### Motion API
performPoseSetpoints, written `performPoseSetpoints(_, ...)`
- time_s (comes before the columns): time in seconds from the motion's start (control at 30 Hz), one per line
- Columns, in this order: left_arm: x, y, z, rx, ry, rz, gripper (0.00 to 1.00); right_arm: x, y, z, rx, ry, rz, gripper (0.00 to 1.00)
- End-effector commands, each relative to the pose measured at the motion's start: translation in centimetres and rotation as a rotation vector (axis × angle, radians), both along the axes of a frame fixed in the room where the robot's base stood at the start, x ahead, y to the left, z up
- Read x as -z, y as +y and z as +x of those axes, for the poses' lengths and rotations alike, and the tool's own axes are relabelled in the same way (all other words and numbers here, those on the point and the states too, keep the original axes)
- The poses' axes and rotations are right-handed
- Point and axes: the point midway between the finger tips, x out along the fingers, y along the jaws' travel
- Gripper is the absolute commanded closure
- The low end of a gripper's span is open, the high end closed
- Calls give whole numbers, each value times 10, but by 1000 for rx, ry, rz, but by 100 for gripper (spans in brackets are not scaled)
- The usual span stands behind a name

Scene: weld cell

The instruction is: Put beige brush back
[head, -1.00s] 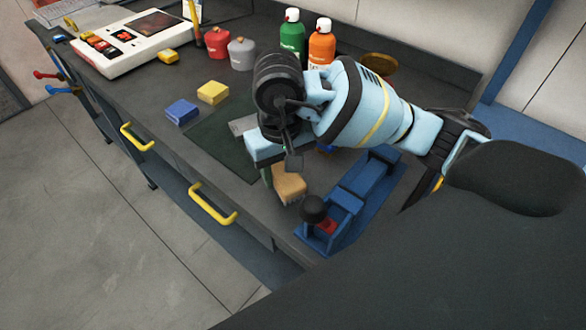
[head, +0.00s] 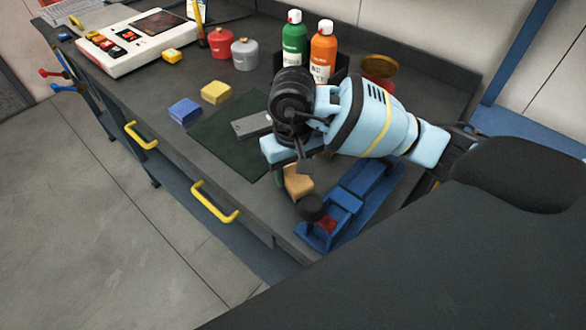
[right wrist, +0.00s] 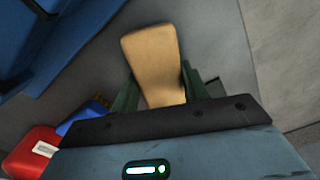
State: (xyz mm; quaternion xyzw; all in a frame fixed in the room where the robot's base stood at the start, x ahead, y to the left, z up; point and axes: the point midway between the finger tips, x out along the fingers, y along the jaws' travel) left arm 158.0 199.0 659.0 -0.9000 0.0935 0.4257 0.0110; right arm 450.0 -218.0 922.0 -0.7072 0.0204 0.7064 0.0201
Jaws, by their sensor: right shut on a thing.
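The beige brush (head: 299,181) is a small tan block in the head view, just below my right gripper (head: 284,168). In the right wrist view the brush (right wrist: 153,62) lies between the two dark green fingers of the right gripper (right wrist: 160,88), which is shut on it. The near end of the brush is hidden by the gripper body. In the head view the brush is beside the blue fixture, near the front edge of the bench; whether it touches the bench is not clear. My left gripper is not in view.
A dark green mat (head: 222,138) holds a grey block (head: 251,124). Blue (head: 184,111) and yellow (head: 216,92) blocks lie left. Green (head: 294,45) and orange (head: 322,55) bottles stand behind.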

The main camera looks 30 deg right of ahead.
Motion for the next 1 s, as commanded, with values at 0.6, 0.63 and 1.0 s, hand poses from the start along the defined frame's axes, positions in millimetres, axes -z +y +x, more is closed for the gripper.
performPoseSetpoints(0.6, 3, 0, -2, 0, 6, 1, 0, 3, 0, 0, 0, 0, 0, 33)
performPoseSetpoints(0.63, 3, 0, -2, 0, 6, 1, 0, 2, 0, 0, 0, 0, 0, 33)
performPoseSetpoints(1.0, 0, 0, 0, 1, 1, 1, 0, -47, 0, 1, 0, -6, 1, 33)
